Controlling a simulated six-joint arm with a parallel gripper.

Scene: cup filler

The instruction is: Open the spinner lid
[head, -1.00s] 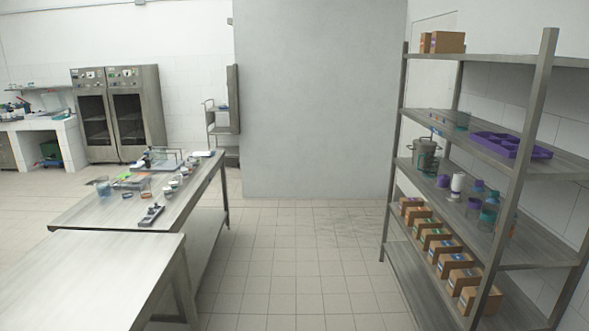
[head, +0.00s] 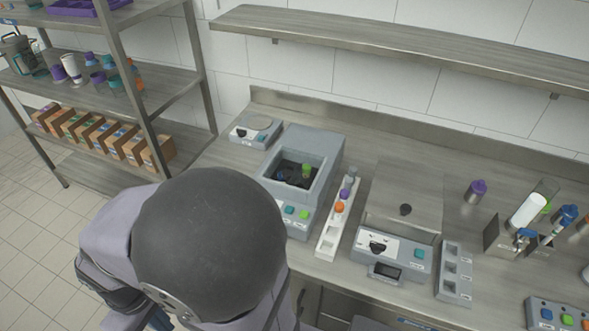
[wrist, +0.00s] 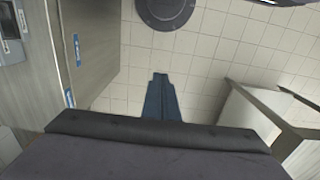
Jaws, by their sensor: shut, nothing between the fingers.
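Two grey bench machines show in the head view. One is a boxy machine (head: 325,147) with an open-looking top and a dark well holding a green-topped item. The other has a flat, closed grey lid (head: 405,190) with a black knob (head: 405,209) and a front control panel (head: 385,248). I cannot tell for certain which is the spinner. My gripper (wrist: 160,76) shows blue in the wrist view, shut and empty, over the tiled floor away from both machines. In the head view my arm covers the lower middle and mostly hides the gripper.
A narrow white rack (head: 327,240) with coloured caps stands between the machines. A purple-capped bottle (head: 476,190) and dispensers stand right. A wall shelf (head: 400,45) hangs above; shelving (head: 150,105) stands left.

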